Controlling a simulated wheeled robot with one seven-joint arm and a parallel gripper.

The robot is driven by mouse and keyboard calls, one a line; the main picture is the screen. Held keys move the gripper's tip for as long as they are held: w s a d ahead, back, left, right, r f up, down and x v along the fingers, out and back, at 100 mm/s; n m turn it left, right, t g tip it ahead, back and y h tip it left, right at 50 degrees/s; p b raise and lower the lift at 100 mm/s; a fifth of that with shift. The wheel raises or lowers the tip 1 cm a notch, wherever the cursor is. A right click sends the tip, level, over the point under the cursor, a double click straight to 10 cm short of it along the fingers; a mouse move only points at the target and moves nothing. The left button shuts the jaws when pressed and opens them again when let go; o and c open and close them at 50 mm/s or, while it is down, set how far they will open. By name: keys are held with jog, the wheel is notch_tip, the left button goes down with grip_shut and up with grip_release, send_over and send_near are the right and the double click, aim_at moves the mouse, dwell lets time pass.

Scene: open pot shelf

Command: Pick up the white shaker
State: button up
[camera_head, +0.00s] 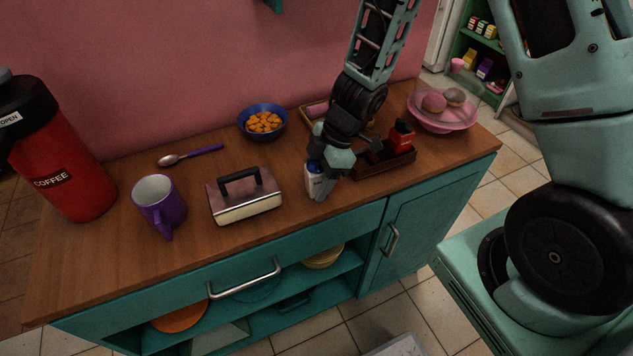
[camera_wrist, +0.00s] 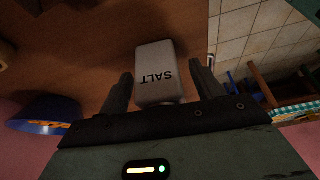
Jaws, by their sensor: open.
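The white shaker (camera_head: 314,184) stands on the wooden counter near its front edge, partly hidden by my gripper in the head view. In the wrist view the shaker (camera_wrist: 156,72) reads "SALT" upside down and sits between the two fingers. My gripper (camera_head: 321,182) is over the shaker, pointing down. In the wrist view my gripper (camera_wrist: 163,88) has its fingers apart, one on each side of the shaker. A gap shows on both sides, and the gap on the right looks wider.
A dark wooden tray (camera_head: 384,163) with a red shaker (camera_head: 401,135) is close on the right. A butter dish (camera_head: 245,198) with a black handle stands to the left.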

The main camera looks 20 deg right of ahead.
jog(key=c, duration=1.2)
jog(key=shift+o, duration=0.2)
